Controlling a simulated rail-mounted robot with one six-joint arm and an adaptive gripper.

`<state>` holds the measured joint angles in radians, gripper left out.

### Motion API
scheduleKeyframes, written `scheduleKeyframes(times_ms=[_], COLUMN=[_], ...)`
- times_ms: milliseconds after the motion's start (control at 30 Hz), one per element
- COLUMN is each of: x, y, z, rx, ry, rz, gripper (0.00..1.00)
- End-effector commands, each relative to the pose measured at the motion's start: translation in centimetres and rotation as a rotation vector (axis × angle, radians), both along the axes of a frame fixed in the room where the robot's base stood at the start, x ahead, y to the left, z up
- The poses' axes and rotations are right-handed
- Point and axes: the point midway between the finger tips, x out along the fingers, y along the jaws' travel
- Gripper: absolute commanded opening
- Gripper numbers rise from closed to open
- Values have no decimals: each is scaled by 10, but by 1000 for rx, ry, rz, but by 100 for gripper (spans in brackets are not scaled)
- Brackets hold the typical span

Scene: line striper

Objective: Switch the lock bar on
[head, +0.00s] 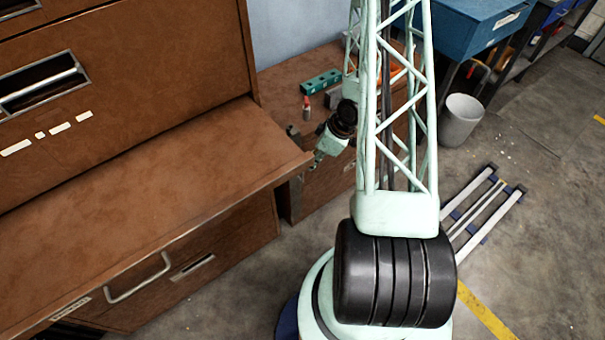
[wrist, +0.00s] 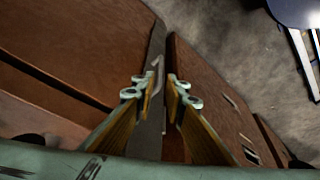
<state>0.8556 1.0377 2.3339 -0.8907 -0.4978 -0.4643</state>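The lock bar (wrist: 152,128) appears to be the long grey metal strip along the brown cabinet's edge in the wrist view. A small light-grey bent handle (wrist: 154,76) shows on it. My gripper (wrist: 157,93) is open, with one finger on each side of the strip in the picture. The handle shows just past the fingertips, in the gap. I cannot tell whether either finger touches it. A grey piece (head: 294,134) shows there, perhaps the bar's top.
A large brown drawer cabinet (head: 150,180) with a jutting ledge fills the left. The low brown cabinet (head: 285,75) carries a green block (head: 321,81) and a small red-tipped item (head: 307,103). Floor is open at lower right.

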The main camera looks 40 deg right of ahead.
Motion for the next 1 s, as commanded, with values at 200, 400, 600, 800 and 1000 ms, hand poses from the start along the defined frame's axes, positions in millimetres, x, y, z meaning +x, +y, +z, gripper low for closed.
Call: scheduleKeyframes(times_ms=[200,400,600,800,1000], x=[8,15,23,29,32], y=[5,9,13,15,17], z=[-24,-44,-64,-79,-87], rx=[1,0,1,0,0], ry=[0,1,0,-1,0], rz=[3,0,3,2,1], gripper=[12,12,12,12,12])
